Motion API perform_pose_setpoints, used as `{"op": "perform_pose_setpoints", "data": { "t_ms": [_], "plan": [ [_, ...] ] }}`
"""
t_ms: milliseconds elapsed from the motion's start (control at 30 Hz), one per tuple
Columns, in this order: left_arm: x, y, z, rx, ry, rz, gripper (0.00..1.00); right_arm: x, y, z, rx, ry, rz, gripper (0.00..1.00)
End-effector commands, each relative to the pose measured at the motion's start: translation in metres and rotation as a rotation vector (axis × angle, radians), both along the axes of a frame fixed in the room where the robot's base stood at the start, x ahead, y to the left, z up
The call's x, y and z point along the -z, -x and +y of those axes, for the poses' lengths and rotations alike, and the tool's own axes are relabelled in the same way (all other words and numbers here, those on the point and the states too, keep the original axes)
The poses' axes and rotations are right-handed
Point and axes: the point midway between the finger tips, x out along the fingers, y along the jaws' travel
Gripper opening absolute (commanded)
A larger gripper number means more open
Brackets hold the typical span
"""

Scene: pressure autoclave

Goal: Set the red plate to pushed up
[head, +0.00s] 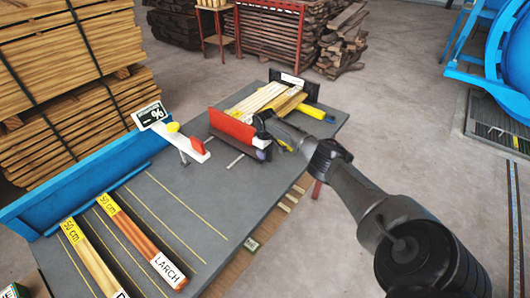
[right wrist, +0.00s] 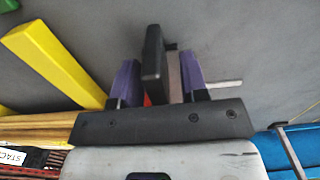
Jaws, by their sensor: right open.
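The red plate (head: 231,127) stands on the grey table, in front of a stack of pale wood strips. It looks upright, and a dark part adjoins its lower right side. My right gripper (head: 263,140) is at the right end of the plate, partly covering it. In the right wrist view my right gripper (right wrist: 160,78) has its two purple fingers apart. A dark upright bar (right wrist: 152,52) shows between them, with a sliver of red low beside it. Whether the fingers touch it I cannot tell. My left gripper is not in view.
A white device with a red handle (head: 197,145) and a percent display (head: 150,114) stands left of the plate. A yellow bar (head: 312,112) lies behind it. The table's middle is clear.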

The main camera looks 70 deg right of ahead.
Motion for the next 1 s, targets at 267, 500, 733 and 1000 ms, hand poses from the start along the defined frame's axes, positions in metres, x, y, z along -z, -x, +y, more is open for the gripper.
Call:
{"op": "perform_pose_setpoints", "data": {
  "t_ms": [267,500,733,1000],
  "plan": [
    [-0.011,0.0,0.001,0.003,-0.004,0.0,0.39,-0.028,0.0,-0.001,-0.001,0.001,-0.002,0.4],
    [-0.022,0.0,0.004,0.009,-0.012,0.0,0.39,-0.076,0.0,-0.001,0.0,0.002,-0.001,0.4],
    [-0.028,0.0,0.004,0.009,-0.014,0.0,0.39,-0.114,0.0,-0.001,0.0,0.001,-0.002,0.4],
    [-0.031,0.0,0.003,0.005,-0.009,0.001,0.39,-0.135,0.0,0.0,0.0,0.0,0.0,0.4]
  ]
}}
